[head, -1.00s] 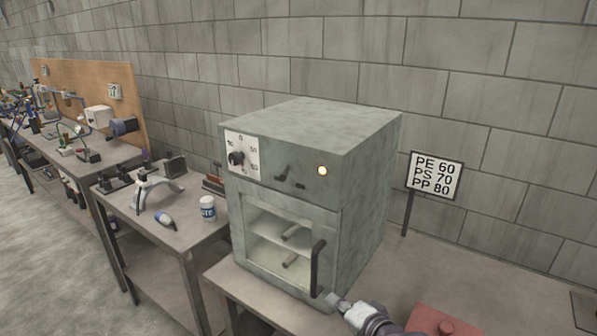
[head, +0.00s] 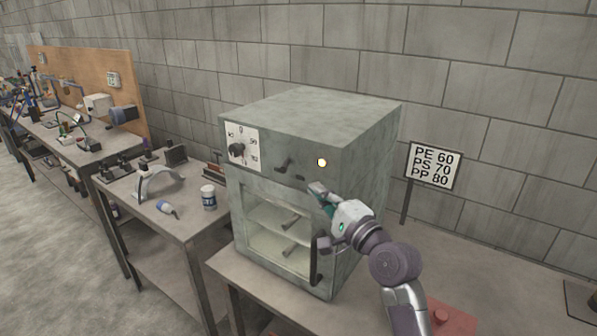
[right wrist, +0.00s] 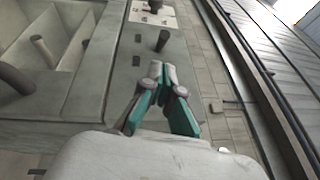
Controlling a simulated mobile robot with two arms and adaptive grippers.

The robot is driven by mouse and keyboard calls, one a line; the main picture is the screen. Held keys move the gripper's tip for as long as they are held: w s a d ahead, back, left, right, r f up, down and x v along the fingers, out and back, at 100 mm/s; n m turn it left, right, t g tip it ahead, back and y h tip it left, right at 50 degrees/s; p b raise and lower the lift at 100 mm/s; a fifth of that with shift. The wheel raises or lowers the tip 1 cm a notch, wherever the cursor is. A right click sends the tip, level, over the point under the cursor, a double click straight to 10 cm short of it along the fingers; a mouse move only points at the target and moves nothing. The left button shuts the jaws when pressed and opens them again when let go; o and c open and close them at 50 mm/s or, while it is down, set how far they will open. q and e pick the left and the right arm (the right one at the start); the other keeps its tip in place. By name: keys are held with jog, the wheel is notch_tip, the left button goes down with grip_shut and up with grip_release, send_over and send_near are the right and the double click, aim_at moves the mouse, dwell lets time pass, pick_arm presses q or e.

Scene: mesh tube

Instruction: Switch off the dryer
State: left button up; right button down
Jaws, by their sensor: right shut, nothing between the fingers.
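The dryer (head: 350,145) is a grey-green box with its glass door closed. My right gripper (head: 316,188) is shut and empty in front of the panel, just below the lamp and right of the switch. In the right wrist view its shut fingertips (right wrist: 158,72) point toward the switch (right wrist: 162,40), with a gap in the picture between them. The dial (right wrist: 153,5) shows beyond. My left gripper is out of view.
The black door handle (head: 316,260) stands out below my right gripper. Grey tubes (head: 290,250) lie on the shelves behind the glass. A temperature sign (head: 433,166) stands to the right.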

aim_at(286, 164)
pick_arm(q)
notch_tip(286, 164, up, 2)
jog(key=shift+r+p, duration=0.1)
jog(key=shift+p, duration=0.75)
pick_arm(e)
jog(key=x, duration=0.7)
jog(key=shift+w+a, duration=0.2)
jog(key=shift+w, duration=0.15)
